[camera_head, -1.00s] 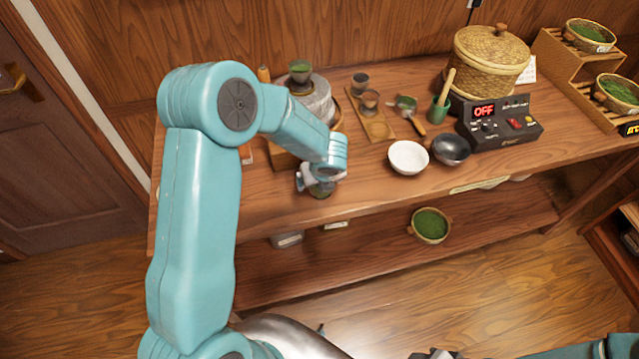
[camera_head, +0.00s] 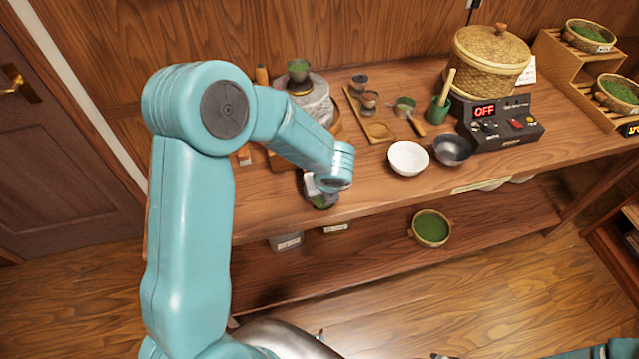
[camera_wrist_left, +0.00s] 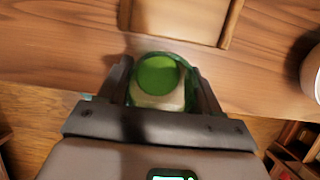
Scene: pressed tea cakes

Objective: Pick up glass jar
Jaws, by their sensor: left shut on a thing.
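The glass jar (camera_wrist_left: 160,82) has a clear rim, a green round top and something pale lower inside. In the wrist view it sits between the two fingers of my left gripper (camera_wrist_left: 163,90), which is shut on it. In the head view the jar (camera_head: 322,202) shows dark and green below my left gripper (camera_head: 320,190), at the front edge of the wooden counter (camera_head: 260,205). My wrist hides much of it there, and I cannot tell if it is clear of the counter. Only part of my right arm shows at the bottom right.
A white bowl (camera_head: 408,158) and a dark bowl (camera_head: 451,149) stand to the right. A stone mill (camera_head: 312,100) and a wooden tray (camera_head: 362,110) are behind. A control box (camera_head: 500,128) is further right. A lower shelf (camera_head: 350,265) runs below the counter.

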